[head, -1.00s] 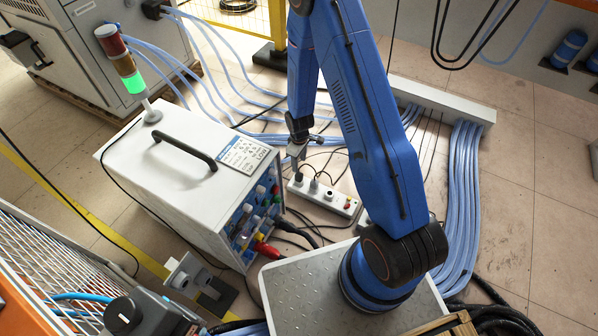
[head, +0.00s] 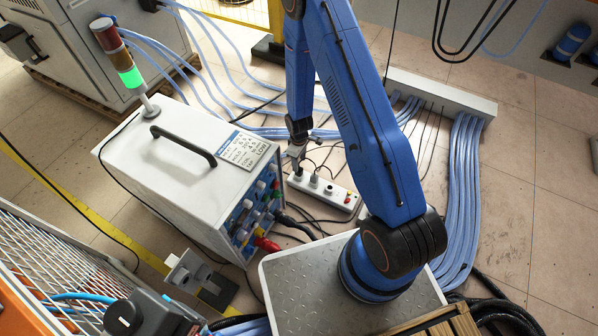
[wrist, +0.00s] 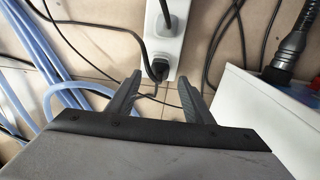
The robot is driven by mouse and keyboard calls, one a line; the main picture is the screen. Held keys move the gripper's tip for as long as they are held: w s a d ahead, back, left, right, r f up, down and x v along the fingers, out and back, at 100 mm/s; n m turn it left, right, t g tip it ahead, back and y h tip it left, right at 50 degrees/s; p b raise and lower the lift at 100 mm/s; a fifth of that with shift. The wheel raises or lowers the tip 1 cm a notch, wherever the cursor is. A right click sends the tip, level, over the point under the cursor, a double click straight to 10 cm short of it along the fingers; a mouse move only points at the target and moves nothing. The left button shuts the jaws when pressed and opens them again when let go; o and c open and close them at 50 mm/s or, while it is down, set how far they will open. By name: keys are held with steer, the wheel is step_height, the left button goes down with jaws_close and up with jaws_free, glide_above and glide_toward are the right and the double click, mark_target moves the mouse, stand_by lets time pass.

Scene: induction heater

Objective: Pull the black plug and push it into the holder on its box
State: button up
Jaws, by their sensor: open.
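The black plug (wrist: 159,69) sits in the near end of a white power strip (wrist: 163,52) in the wrist view, with its cable running off beside it. My gripper (wrist: 160,82) is open, with one finger on each side just short of the plug, apparently not touching it. In the head view, my gripper (head: 296,150) is just above the left end of the power strip (head: 345,198), where the black plug (head: 298,172) shows small. The white box (head: 165,165) stands left of the strip; I cannot make out the holder on it.
The box's edge (wrist: 240,105) and a black cable connector (wrist: 288,52) are close on the right in the wrist view. Blue hoses (wrist: 40,60) run at left. Loose black cables lie around the strip.

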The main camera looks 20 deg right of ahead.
steer(key=shift+f, duration=3.25)
jaws_close()
steer(key=shift+r, duration=0.15)
steer(key=shift+r, duration=2.85)
